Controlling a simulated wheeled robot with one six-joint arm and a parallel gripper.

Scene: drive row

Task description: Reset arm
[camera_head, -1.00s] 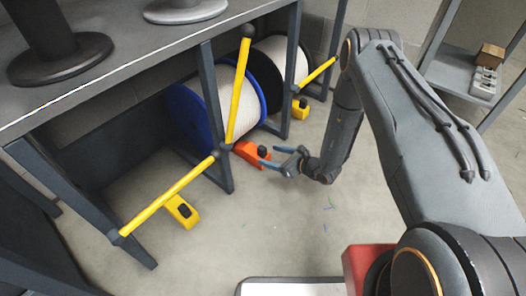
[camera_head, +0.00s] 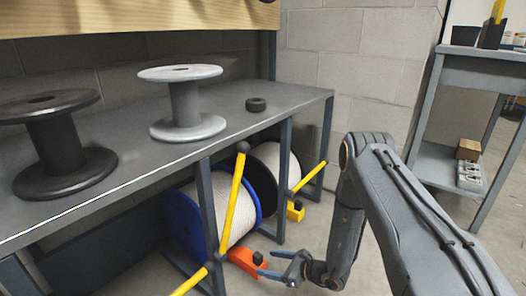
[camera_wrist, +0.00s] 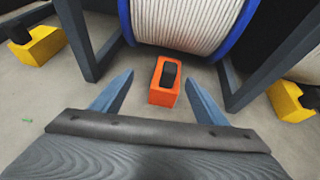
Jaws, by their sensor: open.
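My gripper (camera_head: 283,267) is open and low near the floor, its blue fingers pointing at an orange block with a black roller (camera_head: 246,260). In the wrist view the orange block (camera_wrist: 164,90) stands on the floor just beyond and between the two fingertips (camera_wrist: 158,85). Nothing shows between the fingers themselves. My arm reaches down from the right side of the head view.
A bench (camera_head: 225,135) holds a dark empty spool (camera_head: 55,150), a grey spool (camera_head: 185,105) and a black ring (camera_head: 256,104). Below are a blue-flanged cable reel (camera_head: 182,222), yellow bars (camera_head: 232,205) and yellow blocks (camera_wrist: 38,46). A grey shelf (camera_head: 435,165) stands right.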

